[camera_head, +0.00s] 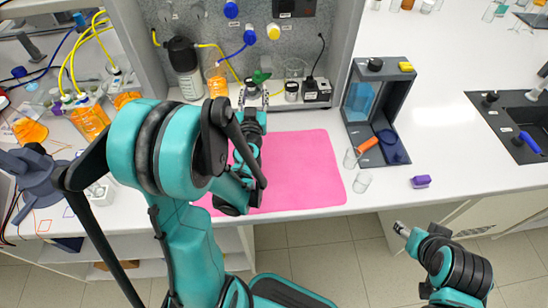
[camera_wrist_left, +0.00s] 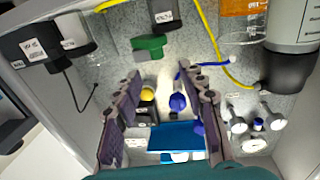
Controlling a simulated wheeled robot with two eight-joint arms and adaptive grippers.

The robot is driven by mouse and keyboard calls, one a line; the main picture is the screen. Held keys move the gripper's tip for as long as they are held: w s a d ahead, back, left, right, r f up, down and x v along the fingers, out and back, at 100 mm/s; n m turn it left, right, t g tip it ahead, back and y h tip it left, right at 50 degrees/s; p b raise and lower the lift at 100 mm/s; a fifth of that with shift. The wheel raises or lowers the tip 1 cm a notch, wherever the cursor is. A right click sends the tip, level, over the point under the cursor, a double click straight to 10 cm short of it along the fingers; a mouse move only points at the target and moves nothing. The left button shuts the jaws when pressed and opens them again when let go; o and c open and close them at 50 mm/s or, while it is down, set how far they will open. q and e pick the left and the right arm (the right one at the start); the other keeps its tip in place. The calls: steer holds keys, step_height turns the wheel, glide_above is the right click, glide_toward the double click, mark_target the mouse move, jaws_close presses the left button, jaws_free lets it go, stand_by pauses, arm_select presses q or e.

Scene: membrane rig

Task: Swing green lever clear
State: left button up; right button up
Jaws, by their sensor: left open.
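The green lever (camera_head: 261,76) sits on a dark fitting low at the back of the rig, in front of the grey panel. It also shows in the left wrist view (camera_wrist_left: 148,47), beyond the fingertips and left of centre. My left gripper (camera_head: 253,96) is just in front of the lever in the head view. In the left wrist view its two fingers (camera_wrist_left: 168,82) stand wide apart, with nothing between them and a gap to the lever. My right arm shows at the lower right, with its end (camera_head: 402,229) over the floor; its finger state is unclear.
Blue and yellow tubes hang nearby. The pink mat (camera_head: 300,170) is bare on its right side.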

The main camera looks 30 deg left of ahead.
arm_select(q)
steer(key=s+d+m+g+h+p, duration=0.4)
steer(key=s+d+g+h, duration=0.3)
steer(key=s+d, duration=0.9)
steer(key=s+g, duration=0.2)
steer(key=s, duration=0.2)
steer(key=shift+d+m+p, duration=0.2)
steer(key=shift+m+p, duration=0.1)
